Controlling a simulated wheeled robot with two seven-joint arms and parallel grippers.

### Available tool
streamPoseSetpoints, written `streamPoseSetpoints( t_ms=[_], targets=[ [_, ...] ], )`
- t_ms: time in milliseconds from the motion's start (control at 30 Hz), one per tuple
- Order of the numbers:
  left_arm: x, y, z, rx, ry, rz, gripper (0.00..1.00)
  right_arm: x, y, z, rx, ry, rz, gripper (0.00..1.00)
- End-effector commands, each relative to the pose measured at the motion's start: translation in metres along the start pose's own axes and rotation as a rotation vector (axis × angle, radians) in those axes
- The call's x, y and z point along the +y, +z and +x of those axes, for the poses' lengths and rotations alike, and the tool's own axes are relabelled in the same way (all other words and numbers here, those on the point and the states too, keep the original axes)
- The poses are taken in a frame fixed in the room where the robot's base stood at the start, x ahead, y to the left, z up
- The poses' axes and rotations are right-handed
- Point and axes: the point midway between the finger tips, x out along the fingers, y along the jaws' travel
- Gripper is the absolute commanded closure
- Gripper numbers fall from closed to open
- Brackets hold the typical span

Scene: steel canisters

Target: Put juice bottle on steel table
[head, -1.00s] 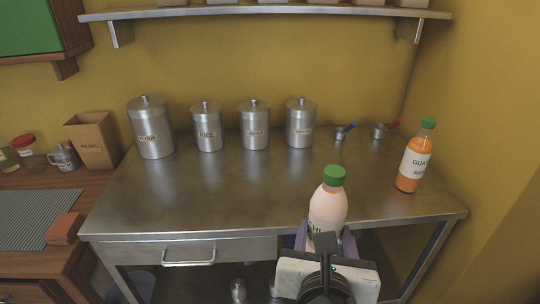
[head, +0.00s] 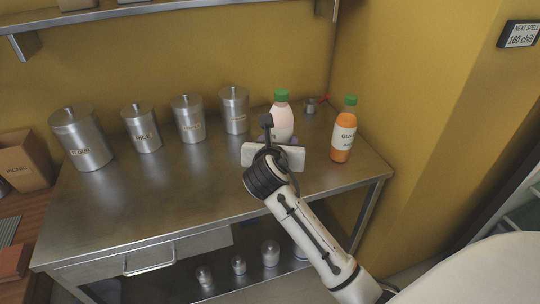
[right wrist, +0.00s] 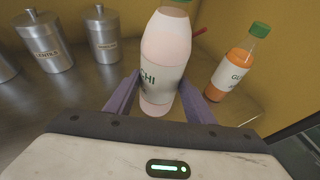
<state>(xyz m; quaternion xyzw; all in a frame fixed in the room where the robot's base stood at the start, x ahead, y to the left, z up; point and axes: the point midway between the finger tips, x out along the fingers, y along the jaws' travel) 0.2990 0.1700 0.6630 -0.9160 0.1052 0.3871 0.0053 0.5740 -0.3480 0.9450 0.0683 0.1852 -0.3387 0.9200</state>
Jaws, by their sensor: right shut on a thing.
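A pale pink juice bottle with a green cap (head: 281,122) is held upright by my right gripper over the back right of the steel table (head: 140,212). In the right wrist view the bottle (right wrist: 165,55) stands between the two purple fingers, its label ending in "CHI". My right gripper (right wrist: 160,100) is shut on it. I cannot tell whether its base touches the tabletop. An orange guava juice bottle (head: 343,138) stands upright on the table to its right, apart from it. My left gripper is not in view.
Several steel canisters, such as the rice one (head: 141,128), stand in a row along the back left. The table's front and middle are clear. Small jars (head: 270,253) stand on the lower shelf.

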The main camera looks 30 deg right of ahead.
Motion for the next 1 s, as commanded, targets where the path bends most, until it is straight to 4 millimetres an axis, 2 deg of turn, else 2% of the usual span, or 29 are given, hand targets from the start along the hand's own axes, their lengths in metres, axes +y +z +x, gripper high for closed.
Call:
streamPoseSetpoints(
  t_ms=[333,767,800,900,1000],
  targets=[
    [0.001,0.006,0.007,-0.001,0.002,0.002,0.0,0.0,-0.041,0.017,-0.005,0.002,0.001,0.91],
    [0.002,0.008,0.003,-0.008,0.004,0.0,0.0,0.0,-0.046,0.019,-0.007,0.001,0.0,0.91],
    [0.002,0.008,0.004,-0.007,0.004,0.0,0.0,0.0,-0.049,0.02,-0.001,0.0,0.0,0.48],
    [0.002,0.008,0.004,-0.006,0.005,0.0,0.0,0.0,-0.049,0.02,-0.001,0.0,0.0,0.32],
    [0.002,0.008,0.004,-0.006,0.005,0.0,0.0,0.0,-0.049,0.02,-0.001,0.001,0.0,0.32]
  ],
)
